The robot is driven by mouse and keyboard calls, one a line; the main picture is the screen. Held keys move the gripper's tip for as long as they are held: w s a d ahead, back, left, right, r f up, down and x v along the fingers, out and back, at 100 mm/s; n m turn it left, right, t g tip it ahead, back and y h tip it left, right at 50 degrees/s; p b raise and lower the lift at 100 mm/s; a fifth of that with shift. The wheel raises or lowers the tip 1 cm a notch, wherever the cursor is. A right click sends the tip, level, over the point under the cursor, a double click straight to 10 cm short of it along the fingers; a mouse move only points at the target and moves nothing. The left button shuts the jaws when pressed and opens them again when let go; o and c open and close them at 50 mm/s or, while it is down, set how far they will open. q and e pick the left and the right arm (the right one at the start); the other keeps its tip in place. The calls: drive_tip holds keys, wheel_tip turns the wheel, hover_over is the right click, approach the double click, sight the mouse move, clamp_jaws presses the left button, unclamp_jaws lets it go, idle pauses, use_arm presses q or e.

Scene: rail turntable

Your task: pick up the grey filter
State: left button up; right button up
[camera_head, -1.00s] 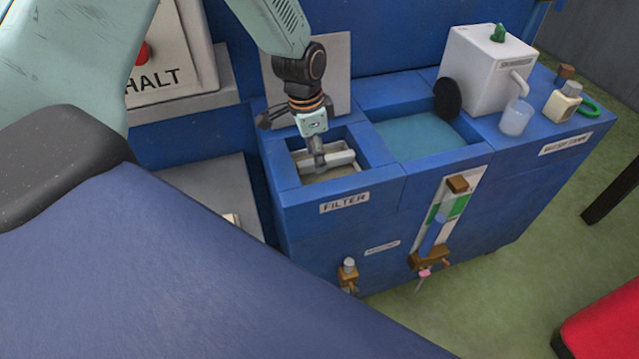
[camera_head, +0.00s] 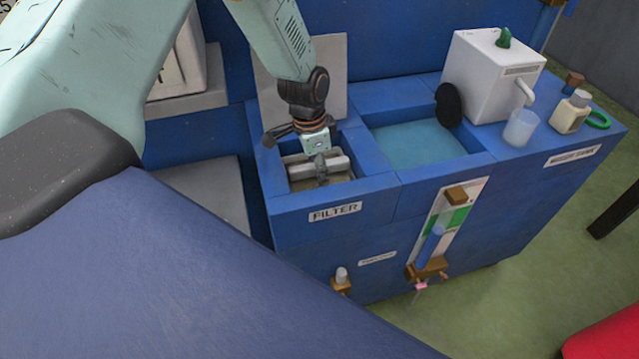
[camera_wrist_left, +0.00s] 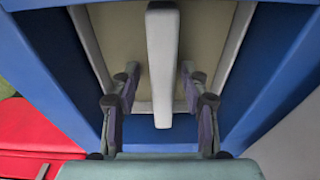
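The grey filter (camera_head: 333,162) sits in the square well marked FILTER (camera_head: 278,193) in the blue bench. In the left wrist view it shows as a pale grey bar (camera_wrist_left: 163,40) over a beige surface with grey side edges. My left gripper (camera_head: 322,174) points down into this well, at the bar. In the left wrist view my left gripper (camera_wrist_left: 158,75) is open, one finger on each side of the bar, with a gap on both sides. Its fingers partly hide the filter in the head view. My right gripper is not in view.
A water-filled basin (camera_head: 415,145) lies right of the well. A white box (camera_head: 490,80), a clear cup (camera_head: 520,128) and a small bottle (camera_head: 570,112) stand on the bench. A grey panel (camera_head: 335,75) stands behind the well. The well's blue walls are close around the gripper.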

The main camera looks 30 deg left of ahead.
use_arm(q)
drive_tip(key=shift+d, duration=0.15)
drive_tip(key=shift+c, duration=0.7)
drive_tip(key=shift+w, duration=0.1)
drive_tip(key=shift+c, duration=0.6)
drive_tip(key=shift+a+f, duration=0.15)
drive_tip(key=shift+a, duration=0.2)
drive_tip(key=c, duration=0.3)
drive_tip(key=shift+d, duration=0.1)
clamp_jaws()
drive_tip(key=shift+d, duration=0.15)
drive_tip(key=shift+w, duration=0.1)
drive_tip(key=shift+a, duration=0.2)
